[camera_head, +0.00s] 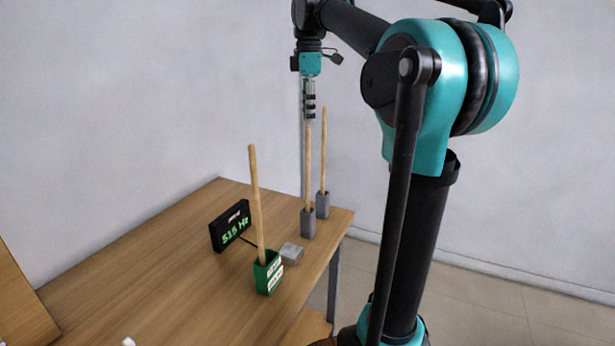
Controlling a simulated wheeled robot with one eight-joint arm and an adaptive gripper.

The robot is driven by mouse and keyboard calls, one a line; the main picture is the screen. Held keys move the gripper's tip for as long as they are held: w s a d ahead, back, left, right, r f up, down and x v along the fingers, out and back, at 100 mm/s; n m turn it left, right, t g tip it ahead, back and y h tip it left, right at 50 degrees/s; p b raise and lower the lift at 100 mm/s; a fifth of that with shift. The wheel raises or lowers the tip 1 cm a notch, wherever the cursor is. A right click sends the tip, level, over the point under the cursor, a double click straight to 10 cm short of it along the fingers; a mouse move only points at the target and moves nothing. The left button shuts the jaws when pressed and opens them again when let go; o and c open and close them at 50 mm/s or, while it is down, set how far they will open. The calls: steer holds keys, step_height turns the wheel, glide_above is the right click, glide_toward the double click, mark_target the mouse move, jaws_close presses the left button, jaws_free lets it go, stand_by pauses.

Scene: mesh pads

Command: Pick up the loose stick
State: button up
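Three long wooden sticks stand on the table. The left stick (256,200) leans a little in a green holder (269,275) with white labels. The middle stick (308,170) stands upright in a grey block (308,224). The right stick (323,150) stands upright in another grey block (322,206). I cannot tell for certain which stick is loose. My gripper (310,115) points down at the top end of the middle stick and overlaps it in the picture. It is seen too small to tell whether its fingers are open or touch the stick.
The wooden table (150,285) has clear room at its left and front. A black display (230,226) with green digits stands left of the green holder. A small grey block (291,253) lies beside that holder. The table's right edge is close to the holders.

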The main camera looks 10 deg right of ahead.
mark_target(308, 147)
step_height(308, 147, down, 5)
steer(key=shift+f, duration=0.1)
steer(key=shift+w+f, duration=0.2)
steer(key=shift+f, duration=1.05)
steer(key=shift+w+f, duration=0.15)
steer(key=shift+f, duration=1.1)
jaws_close()
